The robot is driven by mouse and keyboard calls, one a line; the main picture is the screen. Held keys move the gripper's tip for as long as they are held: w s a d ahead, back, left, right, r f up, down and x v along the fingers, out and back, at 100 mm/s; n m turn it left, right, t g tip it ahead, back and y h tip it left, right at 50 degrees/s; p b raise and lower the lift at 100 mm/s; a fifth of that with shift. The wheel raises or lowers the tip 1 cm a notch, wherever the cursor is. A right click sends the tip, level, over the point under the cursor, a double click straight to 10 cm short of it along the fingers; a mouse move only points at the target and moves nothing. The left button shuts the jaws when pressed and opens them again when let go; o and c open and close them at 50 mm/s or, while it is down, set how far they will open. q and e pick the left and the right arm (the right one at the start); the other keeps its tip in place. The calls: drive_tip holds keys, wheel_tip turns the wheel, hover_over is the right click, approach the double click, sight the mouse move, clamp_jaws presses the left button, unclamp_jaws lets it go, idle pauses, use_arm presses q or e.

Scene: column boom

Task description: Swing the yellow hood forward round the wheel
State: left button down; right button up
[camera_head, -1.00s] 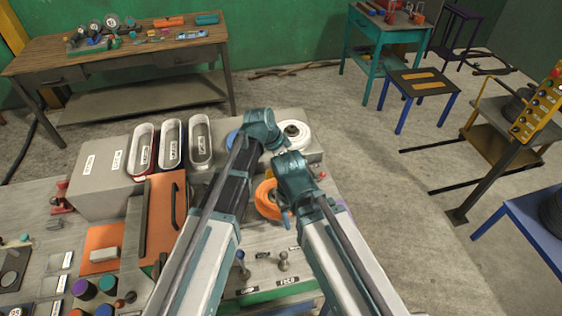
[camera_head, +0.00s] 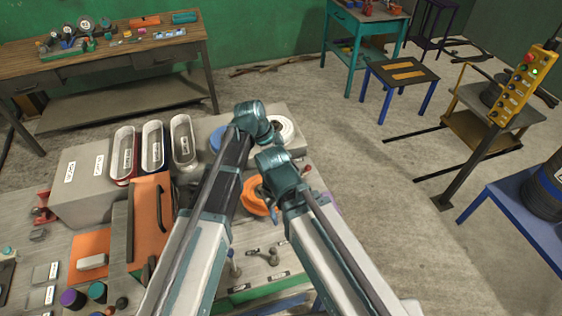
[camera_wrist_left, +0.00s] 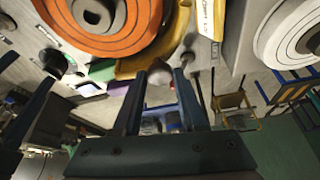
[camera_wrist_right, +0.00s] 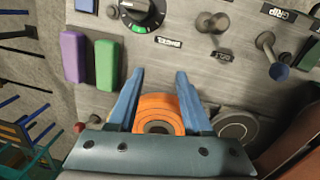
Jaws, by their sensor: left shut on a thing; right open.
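In the left wrist view the yellow hood (camera_wrist_left: 150,60) curves round the lower right side of the orange wheel (camera_wrist_left: 98,18). My left gripper (camera_wrist_left: 162,82) is shut on a pale rounded knob (camera_wrist_left: 160,71) at the hood's edge. In the head view the orange wheel (camera_head: 258,197) shows partly behind my arms; the hood cannot be made out there. In the right wrist view the orange wheel (camera_wrist_right: 158,106) appears between the fingers of my right gripper (camera_wrist_right: 157,85), which is open and empty.
A white wheel (camera_head: 284,128) and a blue disc (camera_head: 217,138) are near the bench's far edge. Oblong bins (camera_head: 153,145) and an orange box (camera_head: 152,212) stand left of my arms. In the right wrist view, a dial (camera_wrist_right: 142,12) and levers (camera_wrist_right: 212,25) stick up from the panel.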

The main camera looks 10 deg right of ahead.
use_arm(q)
drive_tip(key=shift+c, duration=2.3)
unclamp_jaws()
drive_tip(key=p+v, duration=1.2)
drive_tip(key=v, duration=0.1)
drive_tip(key=shift+r+p, duration=0.35)
drive_tip(key=shift+s+a+f, duration=0.1)
drive_tip(key=shift+s, duration=0.05)
